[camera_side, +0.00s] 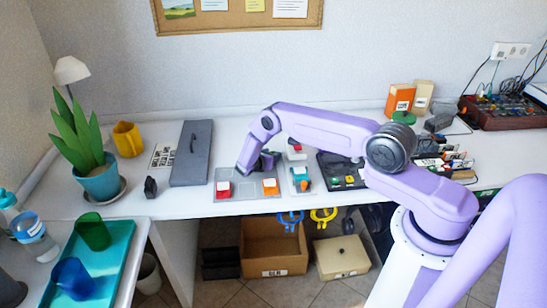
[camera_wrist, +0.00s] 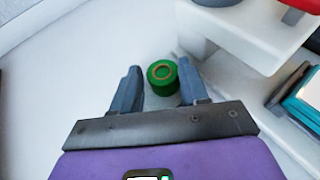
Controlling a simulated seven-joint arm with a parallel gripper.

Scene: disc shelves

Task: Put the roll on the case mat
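The roll, a short green cylinder with an orange ring on top, stands on the white surface in the wrist view (camera_wrist: 163,77). My gripper (camera_wrist: 160,85) is open, with the roll between or just beyond its fingertips, closer to the right finger; I cannot tell if they touch. In the side view my gripper (camera_side: 261,162) is low over the table, behind a grey mat (camera_side: 246,190) bearing a red and an orange labelled block. The roll is not clearly visible there. I cannot tell for sure that this grey mat is the case mat.
A white stepped stand (camera_side: 302,183) with small items is close right of my gripper; it also fills the right of the wrist view (camera_wrist: 262,48). A dark grey panel with a handle (camera_side: 191,155) lies to the left. A black tray (camera_side: 340,167) lies right.

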